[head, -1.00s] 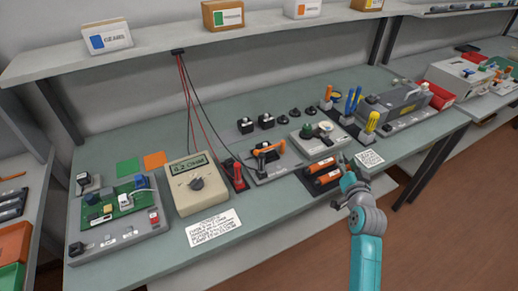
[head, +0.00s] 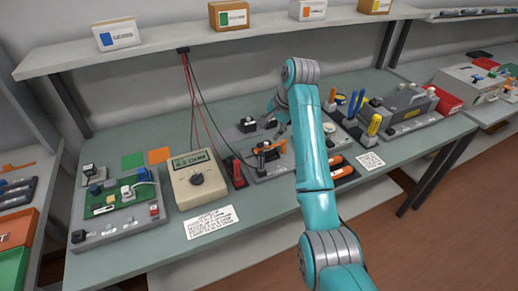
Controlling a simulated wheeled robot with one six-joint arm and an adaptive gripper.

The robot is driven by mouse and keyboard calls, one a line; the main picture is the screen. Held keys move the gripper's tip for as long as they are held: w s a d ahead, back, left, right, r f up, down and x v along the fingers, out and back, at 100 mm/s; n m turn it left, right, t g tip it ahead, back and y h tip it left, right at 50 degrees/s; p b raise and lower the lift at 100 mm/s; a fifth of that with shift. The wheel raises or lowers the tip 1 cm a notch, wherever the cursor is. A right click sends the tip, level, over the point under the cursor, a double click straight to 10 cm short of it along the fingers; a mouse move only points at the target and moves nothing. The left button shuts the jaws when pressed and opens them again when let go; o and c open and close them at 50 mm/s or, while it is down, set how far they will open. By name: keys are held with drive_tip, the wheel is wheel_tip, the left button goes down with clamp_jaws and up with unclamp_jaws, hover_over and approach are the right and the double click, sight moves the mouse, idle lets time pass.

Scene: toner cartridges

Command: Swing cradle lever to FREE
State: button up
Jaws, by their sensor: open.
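The cradle (head: 262,173) is a low grey fixture in the middle of the bench, with a black part on it. Its orange lever (head: 269,149) lies across the top, with one end toward my arm. Lettering on the fixture's front is too small to read. My gripper (head: 277,122) is above and just behind the cradle, pointing down, open and empty. I cannot tell whether it touches anything. My teal arm hides the area right of the cradle.
A beige meter (head: 197,180) and a red probe holder (head: 236,172) stand left of the cradle. Black knobs (head: 247,125) sit behind it. A shelf (head: 170,48) overhangs the back.

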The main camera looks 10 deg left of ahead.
sight(258, 149)
drive_tip(key=shift+g, duration=0.5)
drive_tip(key=x, duration=0.3)
drive_tip(key=s+x, duration=0.1)
drive_tip(key=x, duration=0.2)
drive_tip(key=a+x, duration=0.1)
drive_tip(key=x, duration=0.2)
drive_tip(key=shift+s+a+f, duration=0.1)
drive_tip(key=shift+f, duration=0.1)
